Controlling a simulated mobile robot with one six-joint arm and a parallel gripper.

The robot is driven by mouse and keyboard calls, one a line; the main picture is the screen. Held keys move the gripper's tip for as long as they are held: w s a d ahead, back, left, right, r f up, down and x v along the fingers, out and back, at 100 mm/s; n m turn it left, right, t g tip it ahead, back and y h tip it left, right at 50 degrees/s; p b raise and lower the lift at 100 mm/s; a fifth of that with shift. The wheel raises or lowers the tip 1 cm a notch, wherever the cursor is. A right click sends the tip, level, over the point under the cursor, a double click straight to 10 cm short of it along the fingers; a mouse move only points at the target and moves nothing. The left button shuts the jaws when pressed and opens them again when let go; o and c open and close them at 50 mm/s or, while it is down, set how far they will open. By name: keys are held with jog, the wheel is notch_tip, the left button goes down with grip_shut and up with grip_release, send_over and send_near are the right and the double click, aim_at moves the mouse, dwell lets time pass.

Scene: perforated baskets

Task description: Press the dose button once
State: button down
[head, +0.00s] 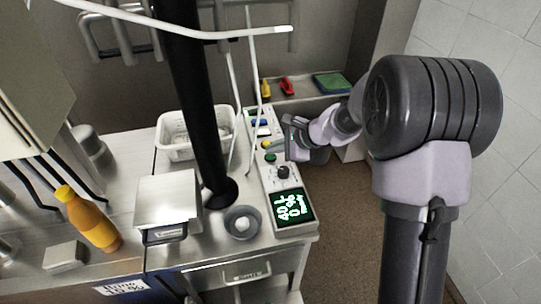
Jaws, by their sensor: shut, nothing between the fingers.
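A long control panel (261,180) lies on the counter's right side. It carries a blue button (262,121), a green button (270,158), a black knob (283,172) and a lit display (292,207) with characters turned sideways. I cannot read which control is the dose button. My gripper (272,146) is shut and empty, reaching in from the right over the panel's right edge. Its tip is close to a yellow part between the blue and green buttons. Whether it touches the panel I cannot tell, and the gripper hides part of the panel there.
A white perforated basket (180,148) stands left of the panel, behind a black upright pole (200,110). A scale (167,200), a grey bowl (242,222) and an orange bottle (90,218) are on the counter. Red and yellow items and a green tray (332,84) lie on the back shelf.

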aim_at(273, 157)
jog(key=shift+f+b, duration=0.45)
dwell(0.4)
jog(key=shift+r, duration=0.15)
jog(key=shift+r+p, duration=0.6)
jog(key=shift+r, duration=0.15)
notch_tip(273, 157, up, 5)
jog(key=p, duration=0.3)
jog(key=shift+r+p, duration=0.1)
jog(key=shift+p, duration=0.3)
dwell(0.3)
